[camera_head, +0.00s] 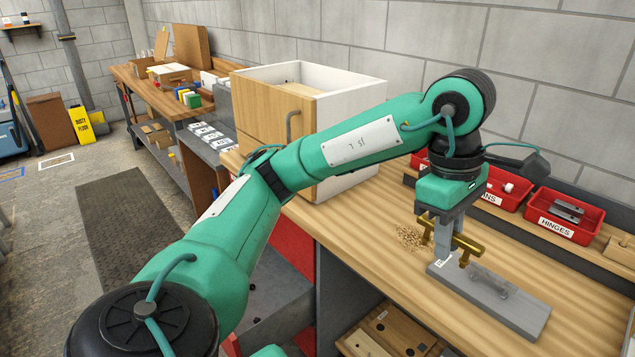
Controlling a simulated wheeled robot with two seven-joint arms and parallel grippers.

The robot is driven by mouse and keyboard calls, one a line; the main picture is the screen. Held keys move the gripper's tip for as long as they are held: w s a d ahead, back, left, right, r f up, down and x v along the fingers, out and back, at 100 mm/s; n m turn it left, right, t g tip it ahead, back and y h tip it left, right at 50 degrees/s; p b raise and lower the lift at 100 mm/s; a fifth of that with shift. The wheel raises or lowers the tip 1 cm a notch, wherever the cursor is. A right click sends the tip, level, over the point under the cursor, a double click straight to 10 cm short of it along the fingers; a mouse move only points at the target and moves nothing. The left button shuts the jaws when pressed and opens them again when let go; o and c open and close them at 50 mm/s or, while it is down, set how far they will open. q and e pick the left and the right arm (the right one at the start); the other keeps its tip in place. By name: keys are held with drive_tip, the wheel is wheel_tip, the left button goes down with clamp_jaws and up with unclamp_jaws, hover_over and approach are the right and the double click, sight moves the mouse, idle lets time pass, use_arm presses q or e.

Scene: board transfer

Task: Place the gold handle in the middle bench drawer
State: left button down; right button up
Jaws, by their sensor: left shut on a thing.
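My left gripper (447,240) points down over the wooden bench top and is shut on the gold handle (468,245), a brass-coloured bar with short posts. The handle is just above the left part of a grey board (525,312); I cannot tell whether it touches the board. A clear or grey handle-like piece (494,283) lies on that board. Under the bench, an open space or drawer with wooden pieces (405,330) shows at the bottom edge; I cannot tell whether it is the middle drawer. My right gripper is not in view.
A white cabinet box (352,87) with a wooden front and grey pull stands on the bench behind my arm. Red bins, one marked HINGES (563,215), line the back. Wood shavings (408,237) lie left of the gripper. The bench's right front is clear.

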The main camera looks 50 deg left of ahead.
use_arm(q)
drive_tip(key=s+f+m+g+y, duration=0.1)
drive_tip(key=s+f+m, duration=0.2)
drive_tip(key=f+m, duration=1.5)
wheel_tip(320, 180, down, 23)
drive_tip(key=shift+d+m+g+y, duration=0.3)
drive_tip(key=shift+g+y, duration=0.1)
